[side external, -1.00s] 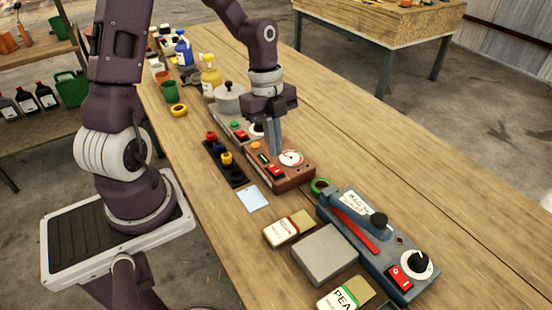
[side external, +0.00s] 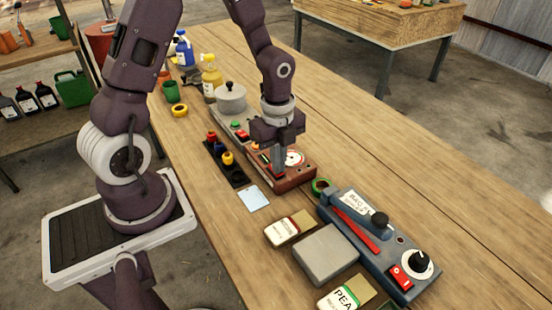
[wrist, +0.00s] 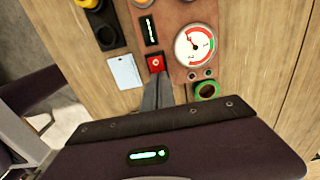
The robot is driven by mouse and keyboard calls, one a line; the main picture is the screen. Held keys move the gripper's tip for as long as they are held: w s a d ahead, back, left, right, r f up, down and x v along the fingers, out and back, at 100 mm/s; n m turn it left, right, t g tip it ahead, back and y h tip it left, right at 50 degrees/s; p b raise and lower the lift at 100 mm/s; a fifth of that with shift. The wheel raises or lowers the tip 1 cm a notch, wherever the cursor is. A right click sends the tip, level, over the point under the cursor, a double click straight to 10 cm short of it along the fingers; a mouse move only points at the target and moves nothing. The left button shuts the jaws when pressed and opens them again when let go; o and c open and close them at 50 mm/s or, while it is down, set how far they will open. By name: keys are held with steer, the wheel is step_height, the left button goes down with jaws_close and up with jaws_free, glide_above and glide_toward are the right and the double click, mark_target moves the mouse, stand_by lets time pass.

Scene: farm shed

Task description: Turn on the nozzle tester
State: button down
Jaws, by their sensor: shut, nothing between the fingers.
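The brown box with a round dial gauge, which looks like the nozzle tester (side external: 297,182), stands in the middle of the bench. In the wrist view its gauge (wrist: 195,44), a red switch (wrist: 155,63) and a small black display with light marks (wrist: 149,30) show. My gripper (side external: 280,173) is shut and empty, pointing down over the tester. In the wrist view the fingertips (wrist: 158,79) are right beside the lower edge of the red switch. I cannot tell whether they touch it. In the side view the fingers partly hide the switch.
A grey-blue machine (side external: 375,245) with a black knob and red switch stands at the right. A green tape ring (side external: 321,186) lies close to the tester. A black strip with coloured knobs (side external: 224,165), a pale card (side external: 253,198) and a grey block (side external: 326,254) lie nearby.

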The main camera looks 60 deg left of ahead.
steer(key=shift+s+d+f, duration=0.15)
steer(key=shift+d+f, duration=0.05)
steer(key=shift+f, duration=0.25)
steer(key=shift+a+r+y, duration=0.1)
steer(key=shift+a+y, duration=0.2)
steer(key=shift+a, duration=0.55)
steer(key=shift+r, duration=0.1)
steer(key=shift+w+r, duration=0.25)
steer(key=shift+r, duration=0.1)
step_height(320, 180, up, 14)
steer(key=d, duration=0.1)
steer(key=shift+d, duration=0.35)
steer(key=shift+s+f, duration=0.1)
